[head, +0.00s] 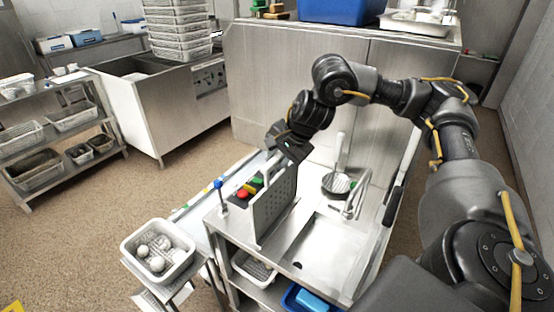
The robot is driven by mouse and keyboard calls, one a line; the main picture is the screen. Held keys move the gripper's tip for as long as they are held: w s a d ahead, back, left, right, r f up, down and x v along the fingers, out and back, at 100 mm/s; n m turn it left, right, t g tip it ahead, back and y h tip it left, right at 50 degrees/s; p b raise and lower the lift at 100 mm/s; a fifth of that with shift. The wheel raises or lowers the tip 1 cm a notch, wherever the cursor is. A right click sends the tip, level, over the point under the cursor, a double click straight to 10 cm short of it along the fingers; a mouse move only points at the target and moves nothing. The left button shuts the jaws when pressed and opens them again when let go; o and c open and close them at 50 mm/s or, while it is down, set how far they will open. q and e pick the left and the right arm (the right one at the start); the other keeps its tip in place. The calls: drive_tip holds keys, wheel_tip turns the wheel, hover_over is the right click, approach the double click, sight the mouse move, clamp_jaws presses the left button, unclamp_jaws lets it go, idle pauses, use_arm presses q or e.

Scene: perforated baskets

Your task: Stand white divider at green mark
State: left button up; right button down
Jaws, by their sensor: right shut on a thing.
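A pale grey perforated panel (273,209), which looks like the white divider, stands upright at the left side of the steel sink counter (322,235). My right gripper (287,157) is shut on its upper edge, reaching in from above; the fingertips are small and partly hidden. I cannot tell whether the panel's bottom edge touches the counter. I cannot make out a clear green mark on the counter; the panel may hide part of that area. My left gripper is not in view.
A faucet (355,198) and a dark round strainer (338,184) are right of the panel. A thin post with a blue knob (219,186) stands to its left. A white basket with pale balls (128,244) is at lower left. The sink basin is clear.

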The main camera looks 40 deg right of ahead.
drive_tip(key=shift+r, duration=0.25)
